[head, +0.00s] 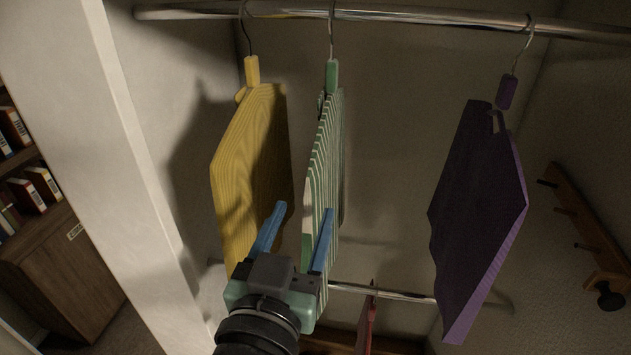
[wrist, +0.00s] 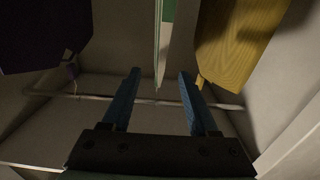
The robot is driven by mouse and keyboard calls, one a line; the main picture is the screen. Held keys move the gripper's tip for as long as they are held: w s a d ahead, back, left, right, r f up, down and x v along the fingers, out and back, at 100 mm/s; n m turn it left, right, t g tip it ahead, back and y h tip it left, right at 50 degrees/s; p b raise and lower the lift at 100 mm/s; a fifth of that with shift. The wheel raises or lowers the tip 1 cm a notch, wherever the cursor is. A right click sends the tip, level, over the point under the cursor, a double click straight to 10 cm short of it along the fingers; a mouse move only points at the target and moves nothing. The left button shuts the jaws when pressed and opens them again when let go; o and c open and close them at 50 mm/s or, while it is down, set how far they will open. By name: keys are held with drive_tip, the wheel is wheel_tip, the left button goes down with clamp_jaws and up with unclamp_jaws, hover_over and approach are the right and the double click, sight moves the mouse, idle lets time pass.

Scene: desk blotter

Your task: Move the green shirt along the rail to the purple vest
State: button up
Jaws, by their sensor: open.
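The green and white striped shirt (head: 327,160) hangs by its hook from the metal rail (head: 400,14), in the middle of the head view. The purple vest (head: 478,210) hangs further right on the same rail, with a clear gap between them. My gripper (head: 304,212) is open, its two blue fingers pointing up at the shirt's lower part in the head view. In the wrist view the shirt (wrist: 162,40) shows as a thin edge ahead, between the lines of the fingers (wrist: 158,75). I cannot tell whether a finger touches it. The vest (wrist: 45,35) is at upper left there.
A yellow garment (head: 252,170) hangs just left of the shirt, close to the left finger. A lower rail (head: 395,293) carries a red item (head: 367,320). A wooden peg rack (head: 585,225) is on the right wall. A white panel edge (head: 105,120) stands at left.

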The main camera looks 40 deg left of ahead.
sight(318, 170)
drive_tip(key=shift+w+a+f+b, duration=0.2)
drive_tip(key=shift+w+a+b, duration=0.1)
drive_tip(key=shift+b, duration=0.75)
drive_tip(key=p+x, duration=0.1)
drive_tip(key=x, duration=0.2)
drive_tip(key=p+x, duration=0.1)
drive_tip(key=x, duration=0.2)
drive_tip(key=p+x, duration=0.1)
drive_tip(key=x, duration=0.2)
drive_tip(key=shift+w+a+r, duration=0.1)
drive_tip(key=shift+r, duration=0.3)
drive_tip(key=shift+w+a+f, duration=0.15)
drive_tip(key=shift+w+a, duration=0.1)
drive_tip(key=shift+w, duration=0.2)
drive_tip(key=shift+c, duration=0.3)
clamp_jaws()
